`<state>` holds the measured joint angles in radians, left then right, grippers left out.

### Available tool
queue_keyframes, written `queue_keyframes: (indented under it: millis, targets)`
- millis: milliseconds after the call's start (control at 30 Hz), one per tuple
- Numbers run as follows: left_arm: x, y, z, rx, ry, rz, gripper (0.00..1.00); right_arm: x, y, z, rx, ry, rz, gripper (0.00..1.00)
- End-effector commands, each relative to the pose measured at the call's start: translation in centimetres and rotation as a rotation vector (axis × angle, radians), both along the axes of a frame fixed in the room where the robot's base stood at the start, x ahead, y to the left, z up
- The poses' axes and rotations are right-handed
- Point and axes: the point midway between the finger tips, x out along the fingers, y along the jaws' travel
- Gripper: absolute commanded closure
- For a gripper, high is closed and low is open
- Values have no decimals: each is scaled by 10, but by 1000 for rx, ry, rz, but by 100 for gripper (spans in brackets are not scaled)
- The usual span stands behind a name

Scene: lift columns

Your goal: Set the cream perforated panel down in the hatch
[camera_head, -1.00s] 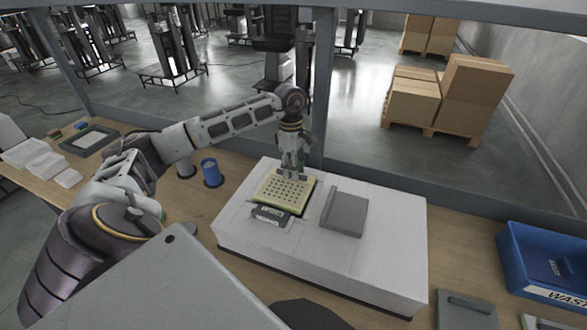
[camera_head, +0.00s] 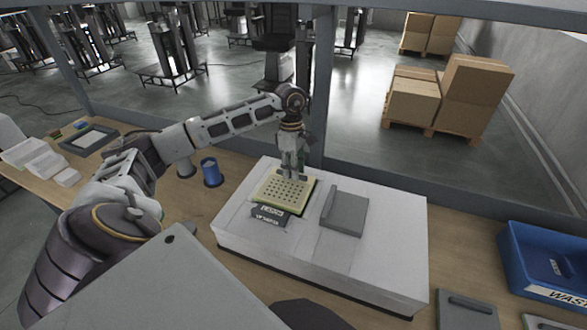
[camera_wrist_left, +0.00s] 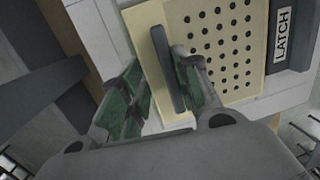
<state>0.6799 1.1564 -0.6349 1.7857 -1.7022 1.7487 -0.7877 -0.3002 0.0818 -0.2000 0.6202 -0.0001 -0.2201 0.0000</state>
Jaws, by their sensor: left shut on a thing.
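The cream perforated panel (camera_head: 284,196) lies over the left part of the top of the white box (camera_head: 385,240), where the hatch is. A dark green edge shows along its right and front sides; the panel hides the hatch opening, and I cannot tell how deep it sits. My left gripper (camera_head: 291,174) is above the panel's far edge. In the left wrist view its green-padded fingers (camera_wrist_left: 160,90) are shut on the panel's dark grip bar (camera_wrist_left: 168,68). The panel's holes (camera_wrist_left: 220,45) show beside it. My right gripper is not in view.
A black latch plate (camera_head: 269,216) sits at the panel's front edge; its label shows in the left wrist view. A grey lid (camera_head: 344,213) lies to the right. A blue cup (camera_head: 211,172) stands left of the box, a blue waste bin (camera_head: 545,262) far right.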

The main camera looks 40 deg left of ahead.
Motion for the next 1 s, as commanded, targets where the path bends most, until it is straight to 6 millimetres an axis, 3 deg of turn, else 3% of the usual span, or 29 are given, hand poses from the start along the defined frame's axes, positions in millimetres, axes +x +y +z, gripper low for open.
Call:
queue_keyframes:
  millis: [767, 800, 1000]
  targets:
    - [0, 0, -3, 0, -1, 0, 96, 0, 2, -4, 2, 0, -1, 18]
    - [0, 0, -3, 0, -1, 0, 67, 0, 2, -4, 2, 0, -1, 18]
    - [0, 0, -3, 0, -1, 0, 43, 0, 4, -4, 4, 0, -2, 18]
